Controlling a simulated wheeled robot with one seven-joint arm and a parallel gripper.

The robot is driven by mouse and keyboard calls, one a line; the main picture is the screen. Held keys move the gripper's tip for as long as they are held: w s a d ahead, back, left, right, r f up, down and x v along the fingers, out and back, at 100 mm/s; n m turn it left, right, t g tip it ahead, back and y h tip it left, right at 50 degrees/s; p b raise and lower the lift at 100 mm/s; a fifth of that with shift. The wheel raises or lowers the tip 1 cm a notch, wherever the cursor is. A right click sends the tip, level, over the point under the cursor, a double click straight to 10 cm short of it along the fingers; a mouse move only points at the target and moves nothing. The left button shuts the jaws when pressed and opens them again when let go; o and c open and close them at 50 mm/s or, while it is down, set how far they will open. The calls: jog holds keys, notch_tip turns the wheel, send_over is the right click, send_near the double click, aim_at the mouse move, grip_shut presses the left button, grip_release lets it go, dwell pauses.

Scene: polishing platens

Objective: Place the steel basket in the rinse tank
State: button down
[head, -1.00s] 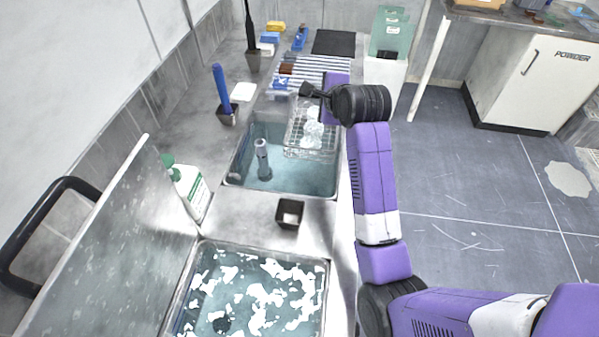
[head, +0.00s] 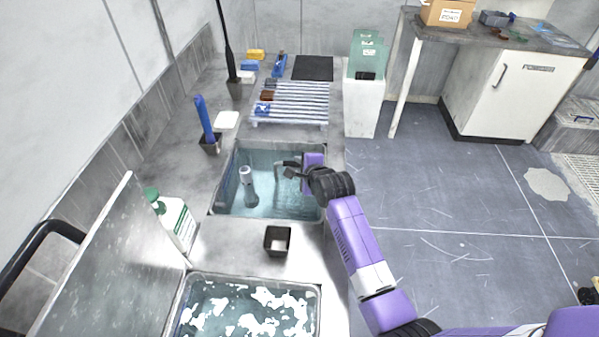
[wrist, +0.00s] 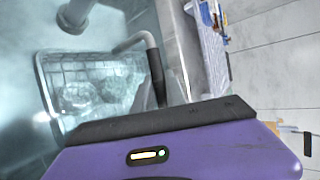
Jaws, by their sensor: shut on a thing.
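The rinse tank (head: 222,190) is the sink of clear water in the middle of the counter. My gripper (head: 290,169) is low over its right side, shut on the steel basket's handle. In the wrist view the handle (wrist: 157,75) rises beside my gripper. The wire steel basket (wrist: 52,70) shows there down in the tank, in bluish water, with rounded clear pieces in it. In the head view the basket's body is hard to make out. I cannot tell if it touches the tank's floor.
A grey upright pipe (head: 249,188) stands in the tank, left of my gripper. A small dark cup (head: 278,241) sits on the near ledge, before a sudsy tank (head: 250,305). A striped rack (head: 290,103) lies behind. A white-green bottle (head: 174,220) stands at left.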

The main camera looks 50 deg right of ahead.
jog(key=shift+f, duration=1.75)
jog(key=c, duration=1.4)
grip_release()
jog(key=shift+f, duration=0.1)
jog(key=shift+o, duration=0.2)
jog(key=v, duration=1.2)
